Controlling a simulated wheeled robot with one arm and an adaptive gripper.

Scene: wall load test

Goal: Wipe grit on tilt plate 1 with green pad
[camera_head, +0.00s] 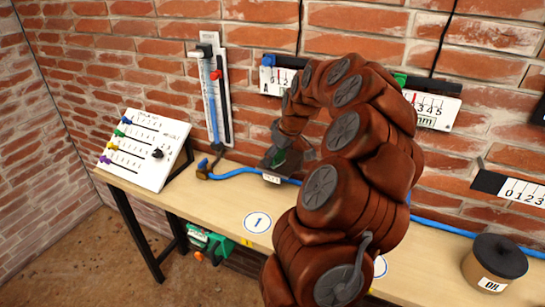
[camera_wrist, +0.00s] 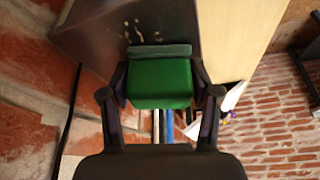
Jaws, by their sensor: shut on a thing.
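My gripper (camera_wrist: 161,92) is shut on the green pad (camera_wrist: 160,84), with one dark finger on each side of it in the wrist view. A grey strip lies along the pad's far edge. Beyond it is a dark plate (camera_wrist: 92,32), likely tilt plate 1, with several pale specks of grit (camera_wrist: 132,31) just past the pad. I cannot tell whether the pad touches the plate. In the head view my gripper (camera_head: 284,150) is low over the bench near the wall, with a bit of green showing. My arm hides much of that area, and the plate is hard to make out there.
The wooden bench (camera_head: 215,205) bears a round marker "1" (camera_head: 257,222), a blue hose (camera_head: 235,172) and an oil can (camera_head: 494,264). A white slider board (camera_head: 143,148) stands at the left end. A gauge (camera_head: 210,95) and scales hang on the brick wall. The front left of the bench is clear.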

